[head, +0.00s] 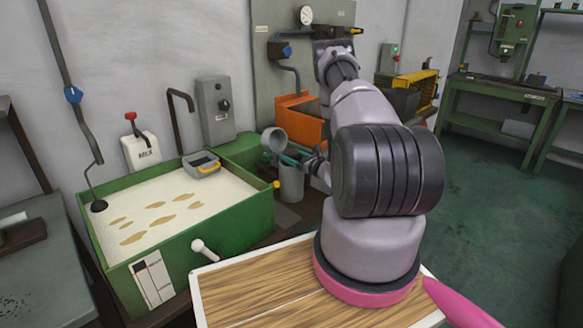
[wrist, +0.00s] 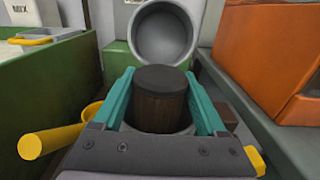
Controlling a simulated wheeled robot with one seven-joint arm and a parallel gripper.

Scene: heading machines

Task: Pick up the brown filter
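The brown filter (wrist: 160,100) is a dark-capped brown cylinder standing upright in the wrist view. It sits in the mouth of a grey cylindrical housing (head: 291,185), whose round grey lid (wrist: 165,37) is swung open behind it. My gripper (wrist: 160,75) has its two teal fingers spread on either side of the filter, close to its cap; the gripper looks open, though contact at the tips is hard to judge. In the head view my gripper (head: 297,160) is over the housing, and the filter is not clearly seen there.
A green tank (head: 236,232) of pale liquid stands left of the housing, with a small grey yellow-handled container (head: 202,165) at its back edge. An orange bin (head: 304,118) is close behind and right. A yellow handle (wrist: 60,140) lies left of my fingers.

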